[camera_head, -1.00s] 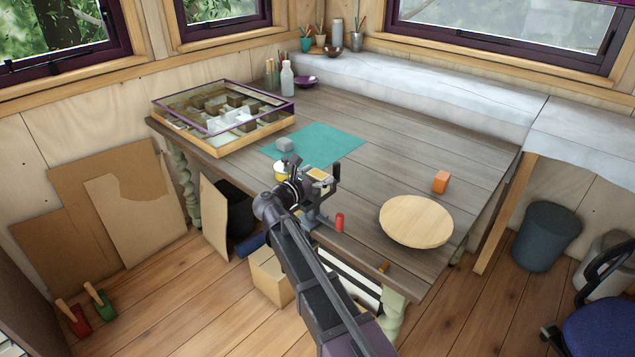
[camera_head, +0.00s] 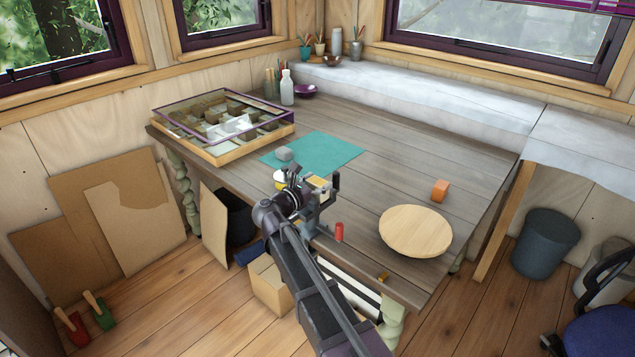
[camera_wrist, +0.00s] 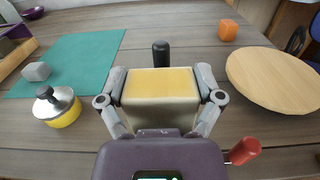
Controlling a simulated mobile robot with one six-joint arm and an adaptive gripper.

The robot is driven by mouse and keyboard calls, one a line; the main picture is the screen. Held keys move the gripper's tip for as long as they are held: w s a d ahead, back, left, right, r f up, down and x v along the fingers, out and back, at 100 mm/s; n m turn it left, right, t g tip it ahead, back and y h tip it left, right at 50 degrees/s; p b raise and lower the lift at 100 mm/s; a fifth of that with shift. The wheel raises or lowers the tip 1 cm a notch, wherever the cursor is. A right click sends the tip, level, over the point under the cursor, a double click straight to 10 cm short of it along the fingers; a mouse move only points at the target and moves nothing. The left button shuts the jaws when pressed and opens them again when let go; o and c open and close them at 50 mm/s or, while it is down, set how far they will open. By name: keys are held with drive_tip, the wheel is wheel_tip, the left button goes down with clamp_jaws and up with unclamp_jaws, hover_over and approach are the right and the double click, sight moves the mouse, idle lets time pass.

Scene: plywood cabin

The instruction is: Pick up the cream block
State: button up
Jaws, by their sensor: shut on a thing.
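The cream block (camera_wrist: 160,86) is a pale box with a yellowish top, held between the two grey fingers of my gripper (camera_wrist: 160,92) in the wrist view. A finger presses on its left and right sides. In the head view the top of the cream block (camera_head: 320,184) shows at the end of my arm, near the front edge of the table; my gripper (camera_head: 314,200) partly hides the rest. I cannot tell whether its underside touches the tabletop.
A dark knob (camera_wrist: 160,53) stands just beyond the block. A yellow pot (camera_wrist: 58,107), grey block (camera_wrist: 37,71) and teal mat (camera_wrist: 84,60) are left. A red cylinder (camera_head: 339,232), round wooden board (camera_head: 415,230) and orange cube (camera_head: 440,190) are right. Bare tabletop lies between mat and board.

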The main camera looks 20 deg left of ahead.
sight(318, 181)
drive_tip(key=shift+r+p, duration=4.4)
drive_tip(key=shift+r, duration=0.2)
